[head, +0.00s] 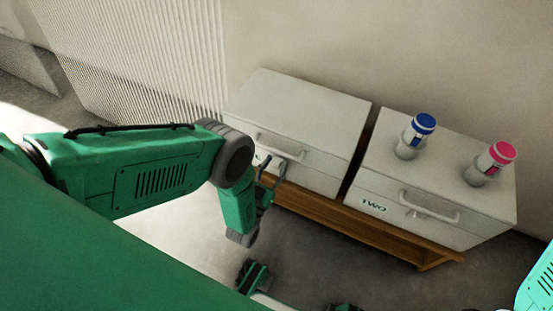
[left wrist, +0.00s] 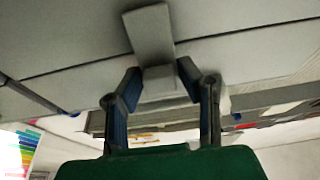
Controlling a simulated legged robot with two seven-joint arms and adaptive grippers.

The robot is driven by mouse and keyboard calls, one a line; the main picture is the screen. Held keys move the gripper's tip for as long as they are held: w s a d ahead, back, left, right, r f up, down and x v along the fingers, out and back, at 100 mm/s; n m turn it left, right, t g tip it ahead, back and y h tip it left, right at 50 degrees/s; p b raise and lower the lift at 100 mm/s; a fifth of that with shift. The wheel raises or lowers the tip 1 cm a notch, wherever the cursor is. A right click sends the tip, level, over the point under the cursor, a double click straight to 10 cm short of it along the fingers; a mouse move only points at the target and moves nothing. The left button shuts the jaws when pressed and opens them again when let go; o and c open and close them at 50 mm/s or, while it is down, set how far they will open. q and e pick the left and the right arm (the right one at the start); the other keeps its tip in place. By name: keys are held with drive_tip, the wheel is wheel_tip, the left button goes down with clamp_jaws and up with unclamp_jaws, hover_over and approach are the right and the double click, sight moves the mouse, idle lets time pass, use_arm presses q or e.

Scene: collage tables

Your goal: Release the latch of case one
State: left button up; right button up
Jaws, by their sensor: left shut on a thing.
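Case one (head: 312,112) is the pale grey case on the left in the head view, with its lid down and a bar handle (head: 280,147) on its front. Its label is hidden behind my arm. My left gripper (head: 270,176) is at the front of this case, just below the handle. In the left wrist view, my left gripper (left wrist: 160,88) has its two fingers on either side of the grey latch (left wrist: 151,35), shut on its lower end. The latch lies across the seam between lid and body.
Case two (head: 427,180), marked TWO, stands to the right across a narrow gap. A blue-capped container (head: 416,136) and a pink-capped container (head: 490,163) stand on it. Both cases rest on a low wooden bench (head: 335,214). A ribbed wall panel (head: 140,55) is behind at left.

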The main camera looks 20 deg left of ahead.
use_arm(q)
drive_tip(key=shift+s+f+t+p, duration=0.15)
drive_tip(key=shift+s+t+p, duration=0.15)
drive_tip(key=shift+s+f+t+b, duration=0.3)
drive_tip(key=shift+f+t+b, duration=0.15)
drive_tip(key=shift+t, duration=0.3)
drive_tip(key=shift+s+f+t+b, duration=0.3)
drive_tip(key=shift+t+b, duration=0.1)
drive_tip(key=shift+t, duration=0.35)
drive_tip(key=o, duration=1)
drive_tip(key=shift+w+r, duration=0.2)
